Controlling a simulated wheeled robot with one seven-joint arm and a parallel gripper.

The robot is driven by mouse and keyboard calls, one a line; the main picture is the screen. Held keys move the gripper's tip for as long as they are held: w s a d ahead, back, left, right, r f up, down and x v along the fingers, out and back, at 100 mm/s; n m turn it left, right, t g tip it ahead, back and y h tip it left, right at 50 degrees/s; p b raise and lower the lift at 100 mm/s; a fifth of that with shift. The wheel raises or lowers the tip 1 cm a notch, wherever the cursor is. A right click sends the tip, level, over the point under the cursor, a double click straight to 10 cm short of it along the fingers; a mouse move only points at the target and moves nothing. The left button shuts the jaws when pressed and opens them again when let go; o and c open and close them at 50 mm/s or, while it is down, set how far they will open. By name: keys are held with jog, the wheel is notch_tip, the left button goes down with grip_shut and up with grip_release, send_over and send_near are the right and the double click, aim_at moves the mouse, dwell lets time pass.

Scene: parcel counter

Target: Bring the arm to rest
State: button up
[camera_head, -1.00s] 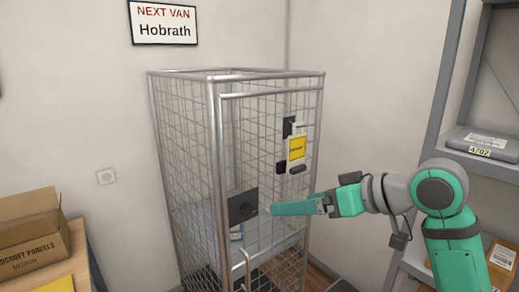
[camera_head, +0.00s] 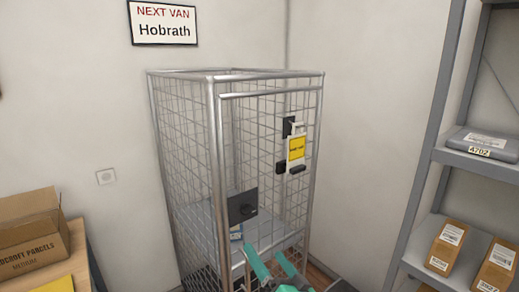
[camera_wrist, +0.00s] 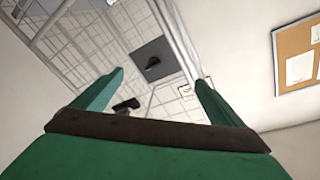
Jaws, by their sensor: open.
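My gripper (camera_head: 270,262) is low at the bottom edge in the head view, in front of the wire cage's lower front. Its two green fingers are spread apart with nothing between them. In the wrist view my gripper (camera_wrist: 160,90) shows the same open fingers, with the cage mesh beyond them. Most of my arm is out of the head view.
The wire cage (camera_head: 218,150) stands against the wall, with a dark plate (camera_head: 243,206) and a yellow-labelled tag (camera_head: 296,149) on its front. Shelves (camera_head: 480,165) with parcels stand at right. A cardboard box (camera_head: 28,235) sits on a table at left.

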jog(key=s+a+f+m+h, duration=0.3)
jog(key=s+f+m+h, duration=0.35)
jog(key=s+f, duration=1.4)
jog(key=s+f+n+g+h, duration=0.1)
jog(key=s+n, duration=0.7)
jog(key=s, duration=1.7)
jog(key=shift+s+d+f+h, duration=0.15)
jog(key=shift+d+f+h, duration=0.15)
jog(key=shift+f+h, duration=0.25)
jog(key=shift+n, duration=0.25)
